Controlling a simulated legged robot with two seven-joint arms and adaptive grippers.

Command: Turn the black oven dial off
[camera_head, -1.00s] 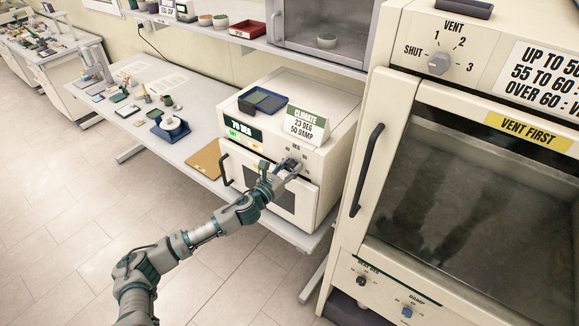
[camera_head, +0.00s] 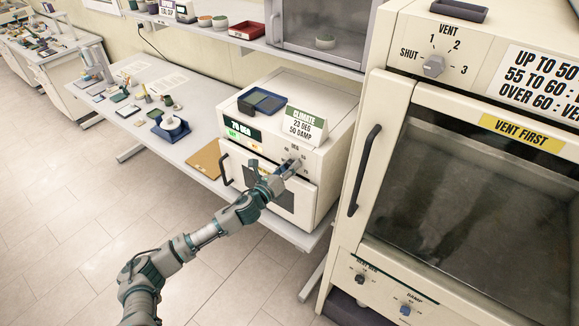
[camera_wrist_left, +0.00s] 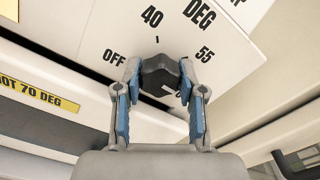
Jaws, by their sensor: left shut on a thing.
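The black oven dial (camera_wrist_left: 159,76) shows in the left wrist view on the cream panel, among the printed marks OFF, 40, DEG and 55. My left gripper (camera_wrist_left: 160,68) has one blue-padded finger on each side of the dial and is shut on it. Part of the dial face is hidden by the gripper; a short light mark shows at its lower right. In the head view, my left gripper (camera_head: 288,170) reaches the upper right front of the small cream oven (camera_head: 325,165) and covers the dial. My right gripper is not in view.
A CLIMATE sign (camera_head: 306,123) and a blue tray (camera_head: 264,101) stand on the small oven. Its door handle (camera_head: 224,170) is left of my gripper. A large cream cabinet (camera_head: 372,225) stands close on the right. A shelf is above. The floor in front is clear.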

